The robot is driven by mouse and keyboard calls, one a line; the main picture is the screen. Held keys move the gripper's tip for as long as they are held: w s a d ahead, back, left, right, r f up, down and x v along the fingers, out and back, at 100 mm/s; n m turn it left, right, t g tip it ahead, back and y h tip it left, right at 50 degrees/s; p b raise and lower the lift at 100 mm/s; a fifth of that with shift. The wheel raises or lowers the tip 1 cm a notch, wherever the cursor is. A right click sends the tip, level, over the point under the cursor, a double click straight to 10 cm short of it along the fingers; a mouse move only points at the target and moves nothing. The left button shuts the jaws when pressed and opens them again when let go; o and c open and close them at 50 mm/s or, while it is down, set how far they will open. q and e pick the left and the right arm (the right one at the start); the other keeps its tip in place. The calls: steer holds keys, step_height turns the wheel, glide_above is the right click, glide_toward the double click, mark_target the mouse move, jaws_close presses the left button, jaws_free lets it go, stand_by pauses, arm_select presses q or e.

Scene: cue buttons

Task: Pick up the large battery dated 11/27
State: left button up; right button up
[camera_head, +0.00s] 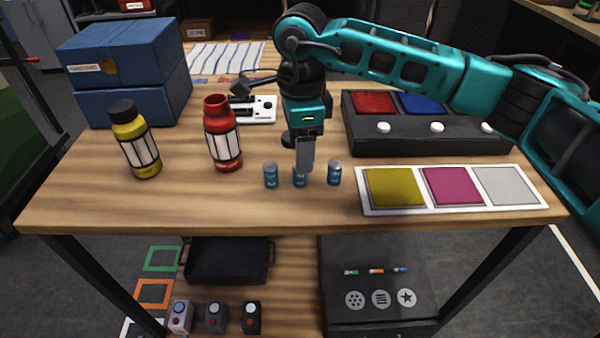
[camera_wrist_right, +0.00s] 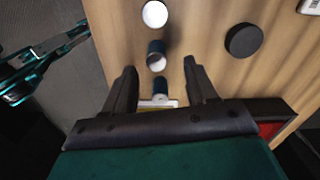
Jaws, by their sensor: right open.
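Three small blue batteries stand upright in a row near the table's front: the left one (camera_head: 271,175), the middle one (camera_head: 300,179) and the right one (camera_head: 334,173). My right gripper (camera_head: 305,168) points down over the row and partly hides the middle battery. In the right wrist view its fingers (camera_wrist_right: 160,66) are apart and empty, with the middle battery (camera_wrist_right: 156,56) just by the tips. The left battery's pale top (camera_wrist_right: 155,14) is further up, and the right battery (camera_wrist_right: 160,88) shows lower, between the fingers.
A red bottle (camera_head: 222,150) and a yellow bottle (camera_head: 143,160) stand left of the batteries. A card with coloured squares (camera_head: 365,204) lies to the right, before a dark button console (camera_head: 430,145). A black disc (camera_wrist_right: 243,38) lies behind the row. Blue boxes (camera_head: 120,100) stand back left.

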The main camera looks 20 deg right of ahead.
steer(key=f, duration=0.5)
steer(key=shift+s+a, duration=0.1)
steer(key=shift+s, duration=0.1)
jaws_close()
steer(key=shift+r, duration=0.15)
